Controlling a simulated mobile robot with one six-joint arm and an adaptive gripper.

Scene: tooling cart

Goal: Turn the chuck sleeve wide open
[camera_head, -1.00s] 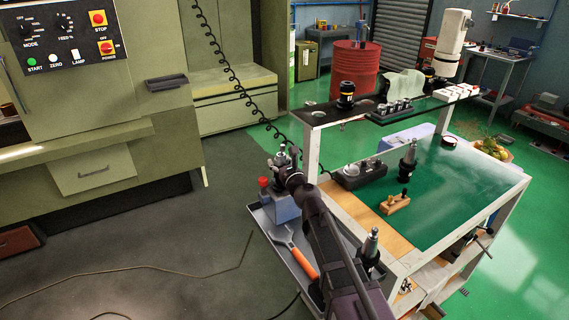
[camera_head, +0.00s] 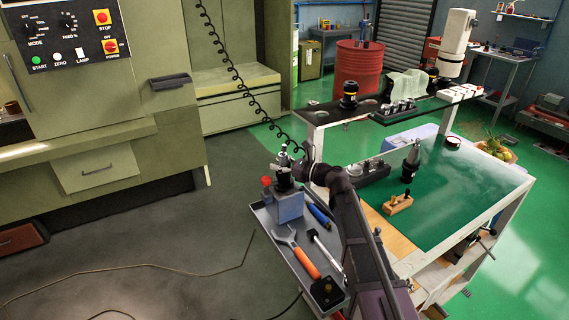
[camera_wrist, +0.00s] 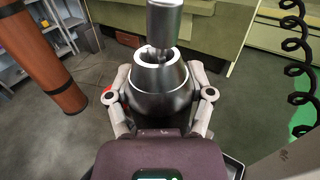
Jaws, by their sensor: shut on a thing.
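The chuck (camera_head: 284,160) stands upright in a grey-blue holding block (camera_head: 290,207) on the cart's side tray. In the wrist view its dark, tapered chuck sleeve (camera_wrist: 158,90) fills the middle, with a pale ring at its top and a shiny steel shank above. My gripper (camera_head: 286,172) reaches in from the right and is shut on the sleeve. In the wrist view my gripper (camera_wrist: 158,97) has one finger on each side of the sleeve. The sleeve's far side is hidden, and how far it is turned cannot be told.
The side tray (camera_head: 268,222) also holds an orange-handled tool (camera_head: 305,262), a hammer (camera_head: 326,248) and a blue-handled tool (camera_head: 319,215). A red knob (camera_head: 266,181) is beside the block. A coiled black cord (camera_head: 236,80) hangs behind. The cart's green top (camera_head: 455,190) lies to the right.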

